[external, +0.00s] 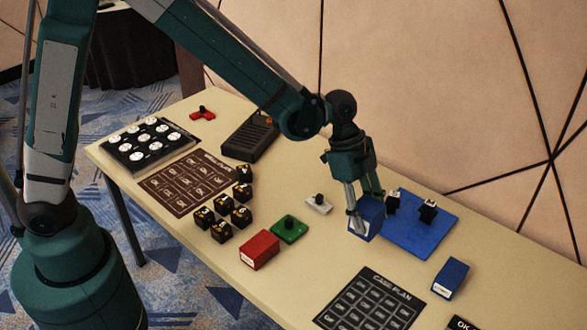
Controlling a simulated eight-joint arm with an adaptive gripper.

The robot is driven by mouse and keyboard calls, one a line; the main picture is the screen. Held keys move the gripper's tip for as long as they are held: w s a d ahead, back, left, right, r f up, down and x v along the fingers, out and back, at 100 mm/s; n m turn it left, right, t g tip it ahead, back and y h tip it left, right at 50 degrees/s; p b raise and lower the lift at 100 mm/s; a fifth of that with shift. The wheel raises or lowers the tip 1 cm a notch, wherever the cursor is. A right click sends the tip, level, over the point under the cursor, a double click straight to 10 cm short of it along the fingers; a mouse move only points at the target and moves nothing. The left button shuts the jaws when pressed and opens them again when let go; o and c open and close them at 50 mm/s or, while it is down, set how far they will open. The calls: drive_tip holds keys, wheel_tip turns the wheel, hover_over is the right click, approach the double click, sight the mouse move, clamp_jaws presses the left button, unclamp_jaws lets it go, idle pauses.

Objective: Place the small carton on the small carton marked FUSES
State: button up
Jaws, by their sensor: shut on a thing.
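My gripper (362,212) points down at the left edge of the blue board and is shut on a small blue carton (370,224). The fingers cover part of this carton, and I cannot tell whether its underside touches the table. Another small blue carton (450,278) with a pale end lies on the table, right of and nearer than my gripper. A small red carton (260,251) with a pale end lies to the left of my gripper. The lettering on the cartons is too small to read, so I cannot tell which is marked FUSES.
The blue board (424,232) bears black-knobbed pieces. A green piece (289,230) and a white piece (319,205) lie left of my gripper. Several black cubes (222,205), a dark device (250,138) and a disc board (120,158) lie farther left. The CASE PLAN sheet (370,303) lies in front.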

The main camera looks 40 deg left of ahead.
drive_tip(key=s+a+r, duration=0.2)
drive_tip(key=s+a, duration=0.7)
drive_tip(key=a, duration=0.1)
drive_tip(key=s+a+r+p, duration=0.1)
drive_tip(key=s+a+r, duration=0.1)
drive_tip(key=s+a, duration=0.7)
drive_tip(key=shift+s+a+r, duration=0.25)
drive_tip(key=shift+a+r, duration=0.15)
drive_tip(key=shift+a, duration=0.8)
drive_tip(key=shift+f, duration=0.1)
drive_tip(key=b, duration=0.1)
approach(265, 247)
drive_tip(key=shift+d+r, duration=0.25)
drive_tip(key=shift+d, duration=0.55)
drive_tip(key=shift+f, duration=0.1)
drive_tip(key=shift+f+b, duration=0.8)
drive_tip(key=shift+f, duration=1.15)
drive_tip(key=shift+f, duration=0.2)
drive_tip(key=o, duration=1.1)
drive_tip(key=shift+c, duration=0.2)
